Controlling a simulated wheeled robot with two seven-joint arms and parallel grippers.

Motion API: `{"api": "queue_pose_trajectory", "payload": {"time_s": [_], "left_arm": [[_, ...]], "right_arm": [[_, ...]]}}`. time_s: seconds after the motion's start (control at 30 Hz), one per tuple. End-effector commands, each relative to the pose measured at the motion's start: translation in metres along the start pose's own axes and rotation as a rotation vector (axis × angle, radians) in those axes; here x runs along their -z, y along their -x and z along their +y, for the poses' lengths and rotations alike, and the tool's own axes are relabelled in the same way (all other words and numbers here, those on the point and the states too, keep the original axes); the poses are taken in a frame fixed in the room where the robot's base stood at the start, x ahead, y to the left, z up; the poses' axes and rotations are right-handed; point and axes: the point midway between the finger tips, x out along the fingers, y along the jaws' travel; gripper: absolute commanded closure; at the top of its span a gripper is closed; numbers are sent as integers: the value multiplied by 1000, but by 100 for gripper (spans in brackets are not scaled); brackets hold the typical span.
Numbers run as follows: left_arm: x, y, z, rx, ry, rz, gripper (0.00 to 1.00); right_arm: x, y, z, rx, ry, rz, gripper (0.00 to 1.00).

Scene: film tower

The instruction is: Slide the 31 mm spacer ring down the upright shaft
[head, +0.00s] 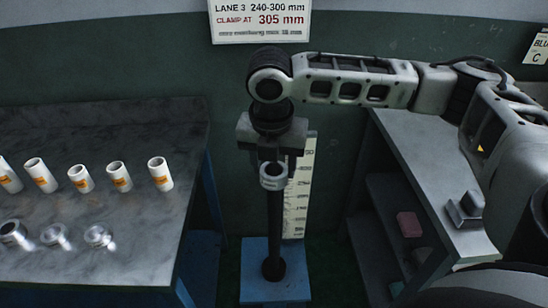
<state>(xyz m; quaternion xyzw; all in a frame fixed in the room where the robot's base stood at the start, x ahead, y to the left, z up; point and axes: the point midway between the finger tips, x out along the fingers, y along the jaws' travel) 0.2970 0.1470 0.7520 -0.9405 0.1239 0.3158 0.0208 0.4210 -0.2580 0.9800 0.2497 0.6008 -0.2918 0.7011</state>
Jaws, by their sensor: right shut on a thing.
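The upright shaft (274,225) is dark and stands on a blue base plate (275,288) in the middle of the head view. My right gripper (273,166) points down over the shaft's upper part and is shut on a short pale spacer ring (273,182). The ring lines up with the shaft, which shows below it. The gripper hides the shaft's top, so I cannot tell for sure whether the shaft passes through the ring. My left gripper is not in view.
A pale scale (297,205) stands right behind the shaft. The left table (120,262) holds several white tubes (80,178) with orange labels and metal rings (54,236). A right bench (440,190) carries a small grey block (465,209). A wall sign (260,20) reads "CLAMP AT 305 mm".

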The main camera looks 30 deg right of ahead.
Motion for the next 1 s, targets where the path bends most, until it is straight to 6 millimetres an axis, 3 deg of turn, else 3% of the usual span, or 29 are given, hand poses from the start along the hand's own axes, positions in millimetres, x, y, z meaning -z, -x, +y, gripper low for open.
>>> {"api": "queue_pose_trajectory", "payload": {"time_s": [0.23,0.27,0.33,0.37,0.73,0.87,1.0], "left_arm": [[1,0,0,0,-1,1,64],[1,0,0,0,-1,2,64],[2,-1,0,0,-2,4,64],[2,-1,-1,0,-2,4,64],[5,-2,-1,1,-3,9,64],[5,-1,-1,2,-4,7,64],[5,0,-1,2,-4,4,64]], "right_arm": [[0,0,0,-1,0,-1,75],[0,0,0,-1,0,-1,47],[0,0,0,-1,0,-1,28],[0,0,0,-1,0,-1,25],[0,6,1,-2,0,-2,25],[0,26,1,-4,0,-3,25],[0,60,1,-6,1,-3,25]]}}
